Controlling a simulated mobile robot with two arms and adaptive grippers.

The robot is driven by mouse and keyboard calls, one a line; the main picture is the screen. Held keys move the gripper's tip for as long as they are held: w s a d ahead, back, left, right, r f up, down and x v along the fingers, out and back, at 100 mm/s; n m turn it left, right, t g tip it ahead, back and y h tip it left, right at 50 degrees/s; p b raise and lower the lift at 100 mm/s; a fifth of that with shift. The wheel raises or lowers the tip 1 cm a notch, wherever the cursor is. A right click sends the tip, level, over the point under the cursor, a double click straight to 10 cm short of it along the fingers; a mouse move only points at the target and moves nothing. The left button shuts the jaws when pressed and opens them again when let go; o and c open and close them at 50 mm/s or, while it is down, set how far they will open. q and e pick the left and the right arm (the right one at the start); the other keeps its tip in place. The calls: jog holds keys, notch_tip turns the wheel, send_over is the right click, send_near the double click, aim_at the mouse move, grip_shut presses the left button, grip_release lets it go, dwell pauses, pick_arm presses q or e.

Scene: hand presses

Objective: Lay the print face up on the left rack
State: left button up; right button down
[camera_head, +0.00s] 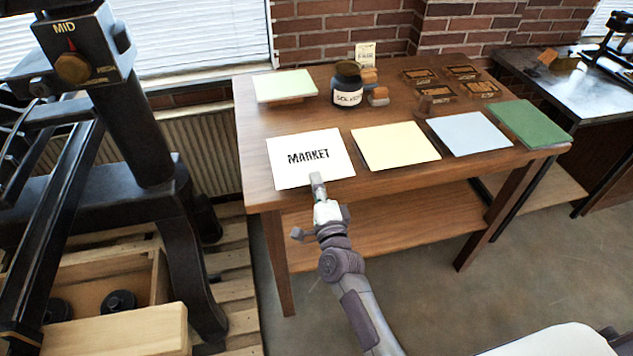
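The print is a white sheet with MARKET in black letters (297,169); it is face up at the front left of the wooden table (395,187). My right gripper (318,183) is at the sheet's near edge, its fingertip overlapping that edge in the picture. I cannot tell whether its fingers are open or closed on the paper, or whether the sheet is lifted. My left gripper is not in view. No rack can be clearly made out.
Yellow (396,146), pale blue (469,133) and green (529,123) sheets or stacks lie to the right. A pale green stack (285,86), a solvent jar (347,85) and type blocks (481,89) stand behind. A black hand press (120,100) fills the left.

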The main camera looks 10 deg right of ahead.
jog(key=shift+f, duration=0.1)
jog(key=c, duration=1.1)
grip_release()
jog(key=shift+s, duration=0.1)
jog(key=s+p, duration=0.2)
jog(key=s, duration=0.3)
jog(key=shift+s, duration=0.4)
